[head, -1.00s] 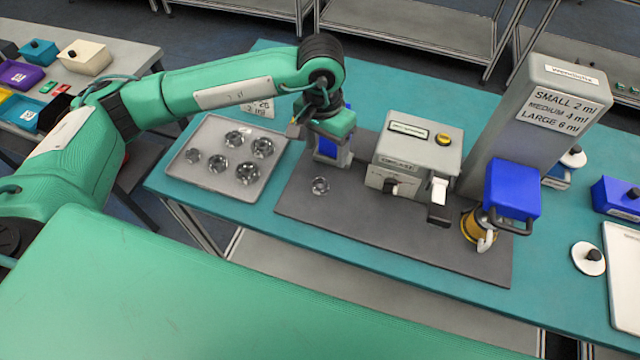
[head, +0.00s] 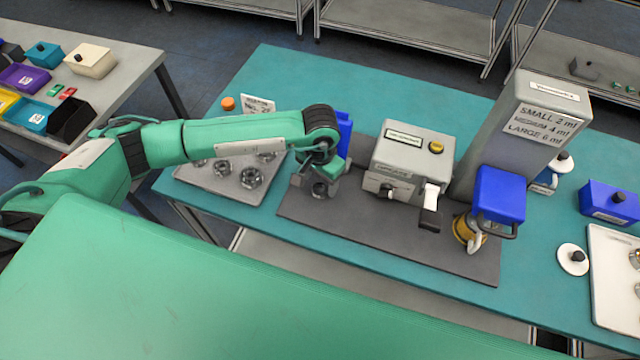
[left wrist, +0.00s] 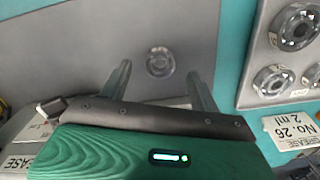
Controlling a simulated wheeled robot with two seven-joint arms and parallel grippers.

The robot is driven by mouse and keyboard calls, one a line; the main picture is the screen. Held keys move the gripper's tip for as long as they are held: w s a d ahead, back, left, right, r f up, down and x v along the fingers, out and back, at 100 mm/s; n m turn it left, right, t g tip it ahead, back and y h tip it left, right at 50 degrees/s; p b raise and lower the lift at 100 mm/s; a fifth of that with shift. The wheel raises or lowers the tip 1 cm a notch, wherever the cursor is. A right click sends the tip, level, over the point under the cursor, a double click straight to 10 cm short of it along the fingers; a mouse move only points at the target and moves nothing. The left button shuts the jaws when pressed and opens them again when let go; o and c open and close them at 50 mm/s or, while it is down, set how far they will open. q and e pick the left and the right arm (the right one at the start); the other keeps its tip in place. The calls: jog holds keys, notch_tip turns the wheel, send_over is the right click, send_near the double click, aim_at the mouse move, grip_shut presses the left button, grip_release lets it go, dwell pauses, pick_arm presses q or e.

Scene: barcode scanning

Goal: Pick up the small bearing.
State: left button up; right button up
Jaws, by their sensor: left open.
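A small metal ring bearing (head: 320,190) lies alone on the dark grey mat (head: 345,219), left of the grey machine. In the left wrist view the bearing (left wrist: 159,62) shows just beyond the fingertips, between their lines. My left gripper (head: 316,180) is over the bearing in the head view and partly covers it. In the left wrist view the left gripper (left wrist: 158,80) is open and nothing is between its fingers. Whether a finger touches the bearing, I cannot tell. My right gripper is not in view.
A grey tray (head: 237,193) with several bearings stands left of the mat, partly behind my arm. A grey machine (head: 412,160) with a lever stands to the right, and a blue container (head: 344,132) behind the gripper. A grease card (left wrist: 293,130) lies by the tray.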

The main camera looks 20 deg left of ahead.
pick_arm(q)
jog(key=shift+f+p, duration=0.35)
jog(key=shift+f, duration=0.9)
jog(key=c, duration=1.1)
jog(key=shift+r, duration=0.1)
